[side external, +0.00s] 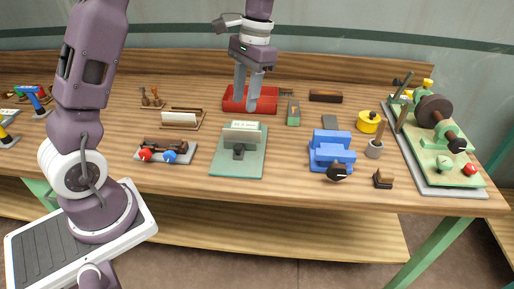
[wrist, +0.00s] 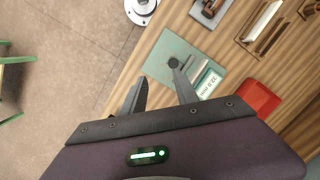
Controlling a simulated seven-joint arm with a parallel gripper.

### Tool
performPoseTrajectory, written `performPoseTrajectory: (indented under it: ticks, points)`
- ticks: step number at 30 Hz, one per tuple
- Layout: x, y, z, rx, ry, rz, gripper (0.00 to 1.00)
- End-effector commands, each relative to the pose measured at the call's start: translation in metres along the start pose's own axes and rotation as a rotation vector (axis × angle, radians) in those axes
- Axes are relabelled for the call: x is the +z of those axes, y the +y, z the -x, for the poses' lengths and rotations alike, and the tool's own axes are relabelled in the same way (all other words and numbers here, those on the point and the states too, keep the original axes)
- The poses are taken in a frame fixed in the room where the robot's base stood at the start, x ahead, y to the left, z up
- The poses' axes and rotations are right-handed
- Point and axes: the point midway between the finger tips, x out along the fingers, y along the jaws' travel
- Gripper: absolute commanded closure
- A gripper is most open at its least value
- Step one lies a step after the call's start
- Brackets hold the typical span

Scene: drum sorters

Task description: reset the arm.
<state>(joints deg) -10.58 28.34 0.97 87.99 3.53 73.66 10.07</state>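My gripper (side external: 246,104) hangs over the middle of the bench, fingers pointing down. Its two fingers are spread apart with nothing between them; they also show apart in the wrist view (wrist: 159,77). In the side view the fingers overlap the red tray (side external: 268,104). The green plate with a small display and a dark knob (side external: 225,165) is in front of the gripper in the side view. In the wrist view this plate (wrist: 160,62) appears just beyond the fingertips, with a gap I cannot measure.
A blue vise-like block (side external: 330,152), a yellow pot (side external: 369,122) and a green machine base (side external: 440,173) stand to the right. A grey plate with red and blue knobs (side external: 183,153) and a wooden holder (side external: 198,124) are to the left. The wooden bench (side external: 290,187) has bare front margin.

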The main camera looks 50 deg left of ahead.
Motion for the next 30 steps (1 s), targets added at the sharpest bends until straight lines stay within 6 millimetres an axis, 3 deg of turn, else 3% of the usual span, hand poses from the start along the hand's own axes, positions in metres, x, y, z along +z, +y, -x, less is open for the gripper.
performPoseTrajectory:
  ticks: [1, 3, 6, 9, 12, 15, 18, 30]
  points:
    - [0.025, 0.013, 0.026, -0.008, 0.075, -0.002, 0.64]
    - [0.062, 0.029, 0.050, -0.014, 0.179, -0.001, 0.64]
    - [0.119, 0.052, 0.069, -0.012, 0.332, 0.001, 0.64]
    - [0.171, 0.069, 0.067, -0.001, 0.474, 0.002, 0.64]
    - [0.207, 0.079, 0.055, 0.014, 0.583, 0.003, 0.64]
    - [0.227, 0.085, 0.042, 0.027, 0.648, 0.005, 0.64]
    - [0.234, 0.087, 0.036, 0.033, 0.676, 0.006, 0.64]
    - [0.234, 0.086, 0.036, 0.032, 0.676, 0.006, 0.64]
